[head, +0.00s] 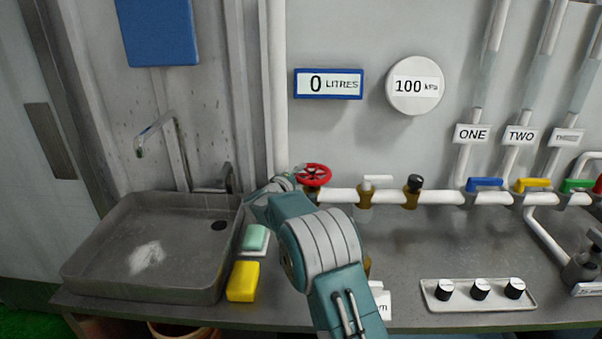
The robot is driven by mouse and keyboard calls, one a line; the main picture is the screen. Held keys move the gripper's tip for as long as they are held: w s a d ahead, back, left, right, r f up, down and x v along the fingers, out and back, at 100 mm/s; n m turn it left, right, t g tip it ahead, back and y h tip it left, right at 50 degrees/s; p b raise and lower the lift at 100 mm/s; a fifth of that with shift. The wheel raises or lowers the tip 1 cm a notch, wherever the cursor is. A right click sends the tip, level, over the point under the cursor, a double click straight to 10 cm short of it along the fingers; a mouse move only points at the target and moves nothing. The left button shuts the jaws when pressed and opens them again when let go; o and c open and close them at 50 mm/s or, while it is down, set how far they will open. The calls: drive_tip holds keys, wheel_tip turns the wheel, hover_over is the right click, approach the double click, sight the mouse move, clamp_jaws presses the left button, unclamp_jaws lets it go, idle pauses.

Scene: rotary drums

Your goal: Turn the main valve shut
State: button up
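A red handwheel valve (312,174) sits at the left end of the white horizontal pipe (340,196); no label on it is readable, but it looks like the main valve. My teal arm reaches up from the bottom middle. Its end, my gripper (284,182), is just left of the red wheel, close to or touching its rim; I cannot tell which. The fingers are small and partly hidden by the arm, so their opening does not show. The display (328,84) reads 0 litres and the round gauge (415,86) reads 100 kPa.
A grey sink (150,280) stands at left with a tap (160,135). A green sponge (255,237) and a yellow one (243,281) lie beside my arm. Blue (484,183), yellow (533,184) and green (577,185) lever valves line the pipe right. A knob panel (478,294) lies front right.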

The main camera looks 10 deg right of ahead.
drive_tip(key=shift+o, duration=0.6)
drive_tip(key=shift+a+f, duration=0.1)
drive_tip(key=shift+f, duration=0.2)
drive_tip(key=shift+a+r, duration=0.1)
drive_tip(key=shift+r, duration=0.1)
drive_tip(key=v, duration=1.2)
drive_tip(key=shift+w, duration=0.1)
